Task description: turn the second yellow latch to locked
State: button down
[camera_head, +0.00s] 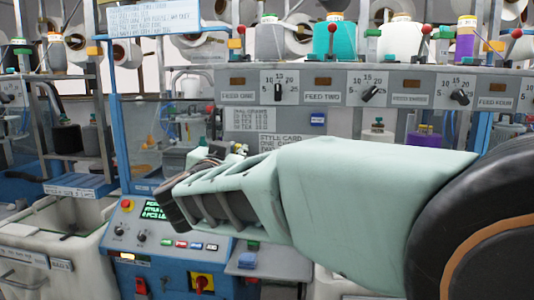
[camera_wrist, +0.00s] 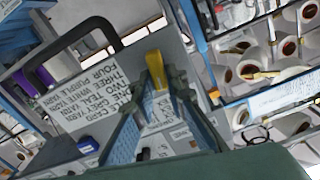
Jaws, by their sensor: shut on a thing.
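A yellow latch (camera_wrist: 155,68) stands up between the fingertips of my gripper (camera_wrist: 160,88) in the wrist view. The fingers are closed around its near end, and its far end sticks out beyond them. The latch sits against a grey panel (camera_wrist: 150,38). I cannot tell from the frames whether it is the second one or how far it is turned. In the head view my forearm crosses the middle of the picture and hides the latch and my fingertips.
A black handle (camera_wrist: 75,42) rises from the panel beside a printed style card (camera_wrist: 72,80). In the head view, a blue control box (camera_head: 165,255) is below my arm, and a row of dials (camera_head: 368,92) with yarn cones above, including a teal cone (camera_head: 334,42), is behind it.

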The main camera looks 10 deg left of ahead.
jog(key=shift+d+f+m+b, duration=0.2)
jog(key=shift+m+b, duration=1.25)
jog(key=shift+m, duration=1.15)
jog(key=shift+d+f+m+b, duration=0.15)
jog(key=shift+m+b, duration=1.25)
jog(key=shift+m, duration=1.2)
jog(key=shift+d+f+m+b, duration=0.1)
jog(key=shift+f+m+b, duration=0.1)
jog(key=shift+m+b, duration=1.85)
jog(key=shift+m+p, duration=0.55)
jog(key=shift+m, duration=0.2)
jog(key=c, duration=1.9)
grip_release()
jog(key=shift+c, duration=0.2)
